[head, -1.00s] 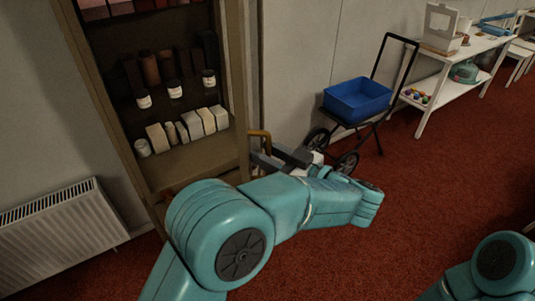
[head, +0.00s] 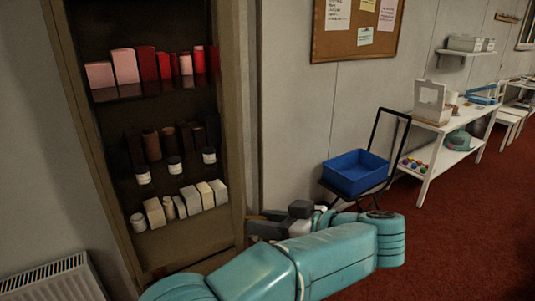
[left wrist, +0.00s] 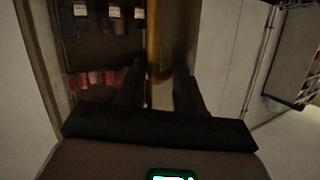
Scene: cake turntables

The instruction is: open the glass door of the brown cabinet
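The brown cabinet (head: 240,120) stands at the left in the head view, with its contents visible. Its glass door looks shut, though the pane itself is hard to make out. My left gripper (head: 262,222) is at the cabinet's lower right edge, partly hidden behind my arm. In the left wrist view the brass-coloured handle (left wrist: 154,45) runs upright, in line with the gap between the two dark fingers of my left gripper (left wrist: 159,75). The fingers are apart; I cannot tell whether they touch the handle. My right gripper is out of view.
Red, brown and white goods fill the cabinet shelves. A blue cart (head: 357,172) stands to the right by the wall, and a white table (head: 440,125) farther right. A radiator (head: 50,282) is at lower left. Red carpet (head: 450,240) is free on the right.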

